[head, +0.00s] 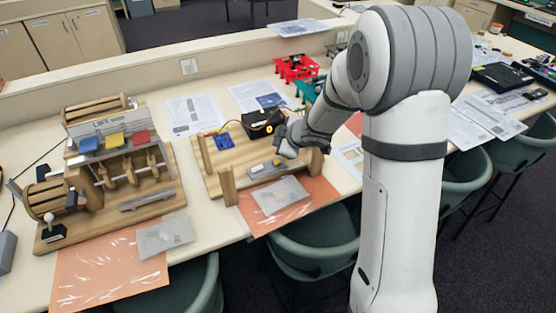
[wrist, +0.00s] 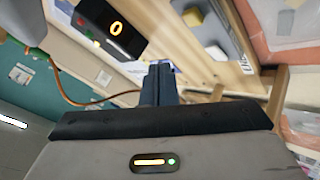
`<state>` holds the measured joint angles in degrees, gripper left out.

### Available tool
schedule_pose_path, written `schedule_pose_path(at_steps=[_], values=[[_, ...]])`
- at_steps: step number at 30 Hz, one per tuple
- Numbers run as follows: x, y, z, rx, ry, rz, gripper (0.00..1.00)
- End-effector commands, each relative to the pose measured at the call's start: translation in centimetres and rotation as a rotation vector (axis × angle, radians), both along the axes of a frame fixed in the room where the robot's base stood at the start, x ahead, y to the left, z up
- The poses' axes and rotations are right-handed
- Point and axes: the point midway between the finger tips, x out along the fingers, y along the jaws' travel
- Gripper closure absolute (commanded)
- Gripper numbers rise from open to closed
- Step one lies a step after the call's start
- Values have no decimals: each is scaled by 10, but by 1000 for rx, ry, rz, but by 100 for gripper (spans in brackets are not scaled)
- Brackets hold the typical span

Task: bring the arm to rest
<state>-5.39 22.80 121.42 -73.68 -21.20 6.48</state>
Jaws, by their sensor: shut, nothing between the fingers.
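My gripper (head: 280,131) is held out over the wooden board project (head: 228,184) on the bench, with my arm reaching in from the right. In the wrist view my gripper's dark fingers (wrist: 159,70) are together with nothing between them. A black box (wrist: 112,24) with a lit orange "0" and an orange wire lies beyond the fingertips. How far the fingertips are above the board cannot be told.
Left stands a wooden machine (head: 120,168) with red, yellow and blue blocks. Red (head: 295,68) and teal frames are behind my gripper. Wooden posts (head: 316,160) rise from the board. Papers (head: 192,112) and a low back wall (head: 150,75) lie behind; chairs (head: 312,246) line the front.

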Motion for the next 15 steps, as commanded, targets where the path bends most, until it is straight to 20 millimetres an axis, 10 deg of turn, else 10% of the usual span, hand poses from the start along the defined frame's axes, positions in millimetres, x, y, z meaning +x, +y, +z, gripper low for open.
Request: schedule_pose_path(at_steps=[15], values=[[0, -3, 4, -2, -4, -17, 100]])
